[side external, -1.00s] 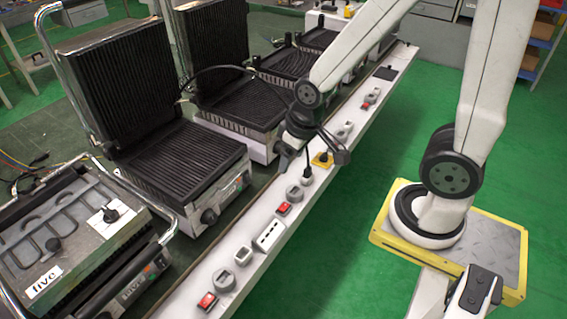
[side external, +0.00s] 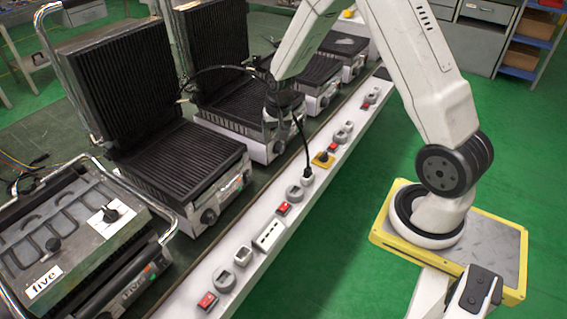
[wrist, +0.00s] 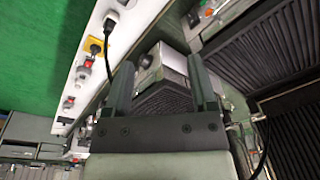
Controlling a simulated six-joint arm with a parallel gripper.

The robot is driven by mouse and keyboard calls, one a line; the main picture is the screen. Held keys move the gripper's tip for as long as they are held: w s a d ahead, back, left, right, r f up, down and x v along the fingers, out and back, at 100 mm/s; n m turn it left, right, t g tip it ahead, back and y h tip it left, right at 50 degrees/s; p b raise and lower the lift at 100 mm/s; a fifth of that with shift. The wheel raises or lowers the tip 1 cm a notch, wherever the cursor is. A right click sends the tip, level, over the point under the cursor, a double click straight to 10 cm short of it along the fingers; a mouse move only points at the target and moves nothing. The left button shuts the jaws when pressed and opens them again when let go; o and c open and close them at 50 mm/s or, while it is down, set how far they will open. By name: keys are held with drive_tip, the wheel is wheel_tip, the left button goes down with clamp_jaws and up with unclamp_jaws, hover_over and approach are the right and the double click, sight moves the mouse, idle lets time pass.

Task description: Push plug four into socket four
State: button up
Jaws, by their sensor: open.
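A black plug (side external: 307,174) stands upright at a socket (side external: 308,181) on the white power strip, with its black cable rising from it. I see no number on it. In the wrist view the plug (wrist: 107,24) and its cable are at upper left, outside my fingers. The full depth of its seating is too small to tell. My gripper (side external: 281,118) is above the edge of a grill, left of the plug and apart from it. In the wrist view my gripper (wrist: 160,65) has two spread fingers with nothing held between them.
The white strip (side external: 240,232) also carries red switches (side external: 284,208), grey round fittings and a yellow-plated knob (side external: 322,160). Several black ribbed grills (side external: 180,155) stand along its left side. Green floor (side external: 345,250) lies open to the right.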

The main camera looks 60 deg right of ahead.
drive_tip(key=w+d+f+m, duration=0.2)
drive_tip(key=d+f+m, duration=0.2)
drive_tip(key=d+f, duration=0.5)
drive_tip(key=m+g, duration=0.1)
drive_tip(key=m, duration=0.4)
hover_over(308, 168)
wheel_tip(308, 168, down, 11)
drive_tip(key=shift+d+r, duration=0.1)
drive_tip(key=shift+d, duration=0.05)
drive_tip(key=shift+f, duration=1.3)
drive_tip(key=shift+f, duration=2.55)
clamp_jaws()
